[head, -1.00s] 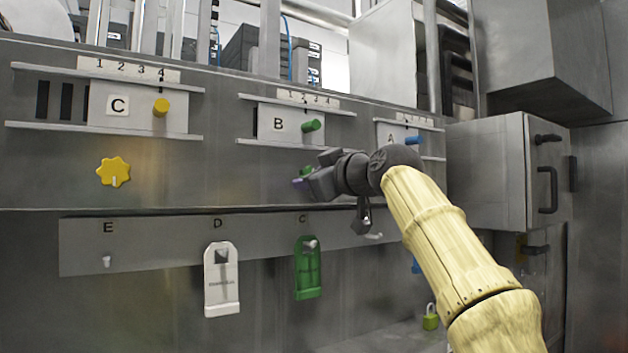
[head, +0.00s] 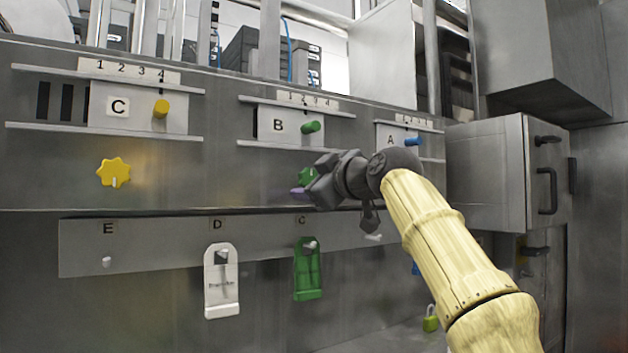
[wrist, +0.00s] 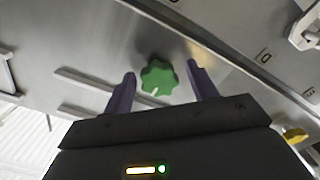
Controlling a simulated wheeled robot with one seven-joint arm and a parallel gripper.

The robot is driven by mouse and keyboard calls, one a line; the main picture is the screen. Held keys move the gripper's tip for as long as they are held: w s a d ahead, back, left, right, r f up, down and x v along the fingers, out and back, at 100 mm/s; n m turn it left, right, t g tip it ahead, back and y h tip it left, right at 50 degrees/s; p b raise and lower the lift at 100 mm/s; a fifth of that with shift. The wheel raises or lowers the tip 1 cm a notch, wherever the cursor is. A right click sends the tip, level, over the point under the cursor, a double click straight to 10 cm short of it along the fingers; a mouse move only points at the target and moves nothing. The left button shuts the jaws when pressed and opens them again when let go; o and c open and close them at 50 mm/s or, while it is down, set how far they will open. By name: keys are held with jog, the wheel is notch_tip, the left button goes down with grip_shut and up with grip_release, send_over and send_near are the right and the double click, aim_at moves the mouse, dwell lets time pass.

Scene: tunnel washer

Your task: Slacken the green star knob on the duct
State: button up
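The green star knob (head: 306,176) is on the grey duct face below the slide plate marked B, partly hidden by my gripper in the head view. In the wrist view the whole green star knob (wrist: 158,77) shows, with a white mark near its edge. My gripper (head: 298,190) is at the knob in the head view. In the wrist view my gripper (wrist: 161,80) is open, one purple finger on each side of the knob, with gaps between. Whether the fingertips reach the knob's depth I cannot tell.
A yellow star knob (head: 114,172) sits left, below plate C (head: 135,106). A green peg (head: 311,126) and a blue peg (head: 414,141) stick out above. A white tag (head: 221,285) and a green tag (head: 308,275) hang below. A grey box (head: 490,170) juts out right.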

jog(key=shift+o, duration=0.2)
jog(key=shift+s+r, duration=0.15)
jog(key=b+v, duration=0.8)
jog(key=v, duration=0.9)
jog(key=shift+d, duration=0.1)
